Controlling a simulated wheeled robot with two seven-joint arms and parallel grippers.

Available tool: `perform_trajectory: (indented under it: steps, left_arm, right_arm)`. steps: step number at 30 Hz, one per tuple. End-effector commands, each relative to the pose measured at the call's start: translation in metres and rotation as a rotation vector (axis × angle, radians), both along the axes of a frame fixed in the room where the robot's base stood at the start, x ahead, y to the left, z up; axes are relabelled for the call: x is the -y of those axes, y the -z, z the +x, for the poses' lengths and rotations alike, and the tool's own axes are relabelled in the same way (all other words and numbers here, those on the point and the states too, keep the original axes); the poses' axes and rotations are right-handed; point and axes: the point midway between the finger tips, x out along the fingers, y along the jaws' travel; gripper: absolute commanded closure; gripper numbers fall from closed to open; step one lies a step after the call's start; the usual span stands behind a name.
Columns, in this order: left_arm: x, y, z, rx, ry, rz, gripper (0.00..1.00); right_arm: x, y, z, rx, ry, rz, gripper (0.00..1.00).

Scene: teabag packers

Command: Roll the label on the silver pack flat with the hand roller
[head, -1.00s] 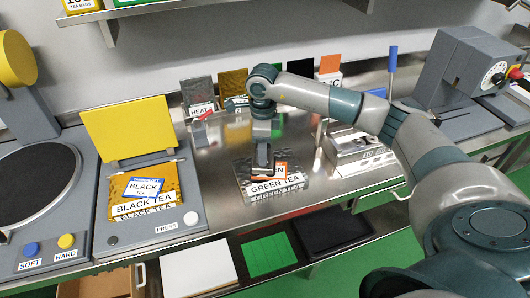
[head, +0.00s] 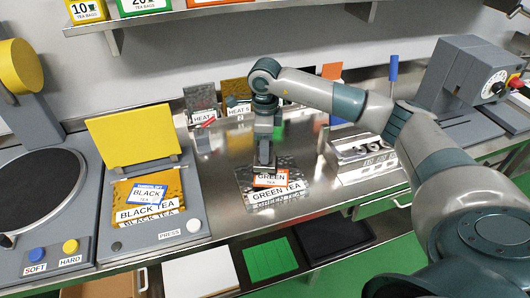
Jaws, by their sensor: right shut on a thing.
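The silver pack (head: 245,179) lies flat on the steel bench and carries a white GREEN TEA band along its front. An orange-and-white label (head: 271,181) reading GREEN TEA lies on its upper face. My right gripper (head: 265,160) points down at the back edge of this label and is shut on the hand roller (head: 265,168). Only a small dark part of the roller shows below the fingers. I cannot tell whether the roller touches the label. My left gripper is out of view.
The grey press (head: 200,213) with a raised yellow lid and a gold BLACK TEA pack (head: 173,188) stands to the left. A metal block with raised lettering (head: 362,152) stands to the right. Several packs stand behind.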

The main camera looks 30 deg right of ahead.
Motion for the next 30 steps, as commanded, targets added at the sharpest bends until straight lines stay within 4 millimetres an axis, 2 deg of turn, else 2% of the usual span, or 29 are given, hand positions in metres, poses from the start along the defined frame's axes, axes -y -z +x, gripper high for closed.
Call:
perform_trajectory:
  steps: [15, 30]
  left_arm:
    - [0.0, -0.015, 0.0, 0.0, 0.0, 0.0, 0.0]
    - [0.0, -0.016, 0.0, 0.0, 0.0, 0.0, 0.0]
  right_arm:
    - [0.0, -0.035, 0.0, 0.002, 0.0, 0.0, 1.0]
    - [0.0, -0.039, 0.0, 0.001, 0.0, 0.0, 1.0]
